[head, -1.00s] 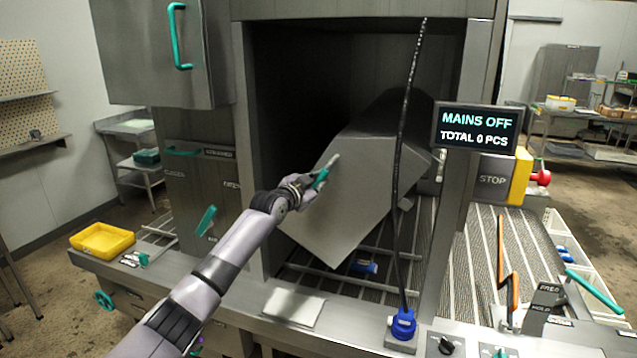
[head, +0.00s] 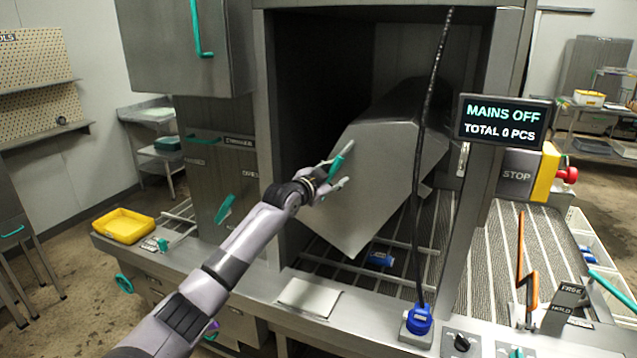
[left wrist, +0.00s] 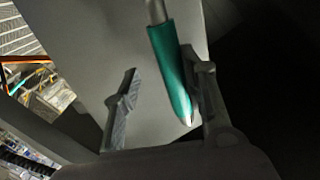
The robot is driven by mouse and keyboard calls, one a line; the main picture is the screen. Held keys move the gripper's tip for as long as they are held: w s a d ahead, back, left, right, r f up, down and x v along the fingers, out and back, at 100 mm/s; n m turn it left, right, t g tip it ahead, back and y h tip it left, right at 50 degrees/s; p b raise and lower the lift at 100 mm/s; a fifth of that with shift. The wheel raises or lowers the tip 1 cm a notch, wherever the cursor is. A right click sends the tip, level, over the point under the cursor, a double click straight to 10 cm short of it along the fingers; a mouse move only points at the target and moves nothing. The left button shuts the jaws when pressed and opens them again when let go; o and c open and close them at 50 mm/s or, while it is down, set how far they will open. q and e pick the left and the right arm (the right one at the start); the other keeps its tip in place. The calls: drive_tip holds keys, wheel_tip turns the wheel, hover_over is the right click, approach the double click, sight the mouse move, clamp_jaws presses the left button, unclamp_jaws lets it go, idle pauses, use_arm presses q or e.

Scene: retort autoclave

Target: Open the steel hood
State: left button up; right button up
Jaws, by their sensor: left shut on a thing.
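The grey steel hood (head: 375,180) sits tilted inside the dark chamber, its lower corner pointing down above the slatted bed. A teal handle (head: 336,168) is on its near left face; it also shows in the left wrist view (left wrist: 170,65). My left gripper (head: 332,178) is at this handle, with a finger on each side and shut on it. In the left wrist view the handle lies close to the right finger, and the left finger (left wrist: 122,108) appears apart from it. My right gripper is out of view.
A black cable (head: 428,130) hangs in front of the hood down to a blue plug (head: 418,320). The display (head: 503,122) reads MAINS OFF. A cabinet door with a teal handle (head: 197,30) is at upper left. A yellow tray (head: 123,226) lies at left.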

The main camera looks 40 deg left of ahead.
use_arm(q)
drive_tip(key=s+r, duration=0.1)
drive_tip(key=s, duration=0.9)
drive_tip(key=shift+s+d+r, duration=0.2)
drive_tip(key=shift+d+r, duration=0.1)
